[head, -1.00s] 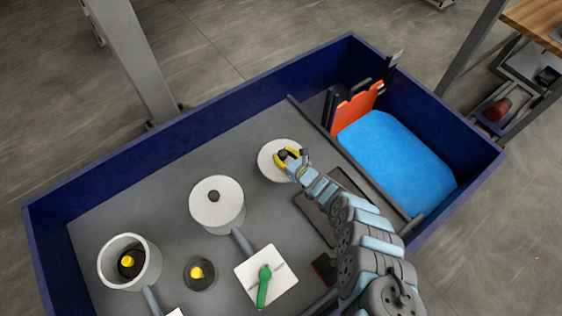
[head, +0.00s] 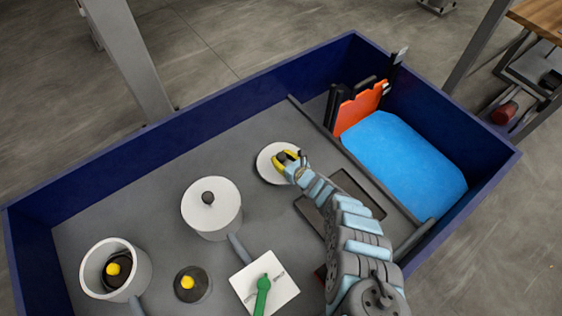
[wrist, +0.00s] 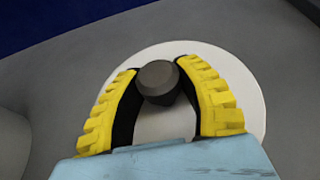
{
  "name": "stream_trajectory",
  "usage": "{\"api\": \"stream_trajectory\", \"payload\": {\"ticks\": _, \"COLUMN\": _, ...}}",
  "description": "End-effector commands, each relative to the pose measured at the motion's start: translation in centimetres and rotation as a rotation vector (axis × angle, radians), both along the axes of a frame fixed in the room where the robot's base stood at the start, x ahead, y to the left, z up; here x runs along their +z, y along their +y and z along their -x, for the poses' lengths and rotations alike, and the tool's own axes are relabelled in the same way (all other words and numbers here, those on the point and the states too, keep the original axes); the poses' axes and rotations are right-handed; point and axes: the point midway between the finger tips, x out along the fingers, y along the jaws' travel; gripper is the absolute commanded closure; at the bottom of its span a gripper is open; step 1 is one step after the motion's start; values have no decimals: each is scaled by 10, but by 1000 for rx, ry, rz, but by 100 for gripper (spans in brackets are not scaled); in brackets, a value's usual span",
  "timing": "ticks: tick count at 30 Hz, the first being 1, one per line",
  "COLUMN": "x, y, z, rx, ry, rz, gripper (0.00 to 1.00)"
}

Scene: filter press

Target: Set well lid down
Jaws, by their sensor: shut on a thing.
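The well lid (head: 268,174) is a white disc with a dark knob. It is in the upper middle of the blue-walled tray in the head view and fills the centre of the wrist view (wrist: 238,75). My gripper (head: 286,158), with yellow ribbed fingers, is shut on the lid's dark knob (wrist: 158,80). The lid looks flat and close to the grey floor; I cannot tell whether it touches. An open white well (head: 88,272) stands at lower left with a yellow-topped dark piece inside. Another white well (head: 212,222) has a lid with a dark knob on it.
A yellow-topped dark piece (head: 190,287) and a white plate with a green handle (head: 262,292) are at the front. A dark rectangular frame (head: 365,190) lies right of the lid. A blue pad (head: 405,165) and orange plate (head: 362,108) are beyond a divider. Bare floor surrounds the lid's left side.

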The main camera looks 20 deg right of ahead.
Motion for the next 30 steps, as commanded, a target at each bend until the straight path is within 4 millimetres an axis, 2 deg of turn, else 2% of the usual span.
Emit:
{"api": "stream_trajectory", "payload": {"ticks": 1, "x": -6, "y": 0, "z": -1, "rx": 0, "ry": -1, "rz": 1, "gripper": 100}}
{"api": "stream_trajectory", "payload": {"ticks": 14, "x": -7, "y": 1, "z": -1, "rx": 1, "ry": -2, "rz": 0, "gripper": 100}}
{"api": "stream_trajectory", "payload": {"ticks": 15, "x": -7, "y": 0, "z": -1, "rx": 1, "ry": -2, "rz": 0, "gripper": 59}}
{"api": "stream_trajectory", "payload": {"ticks": 17, "x": -7, "y": 0, "z": -1, "rx": 1, "ry": -2, "rz": 0, "gripper": 42}}
{"api": "stream_trajectory", "payload": {"ticks": 18, "x": -7, "y": 0, "z": -1, "rx": 1, "ry": -2, "rz": 0, "gripper": 37}}
{"api": "stream_trajectory", "payload": {"ticks": 30, "x": -1, "y": -1, "z": 1, "rx": 0, "ry": -1, "rz": 0, "gripper": 37}}
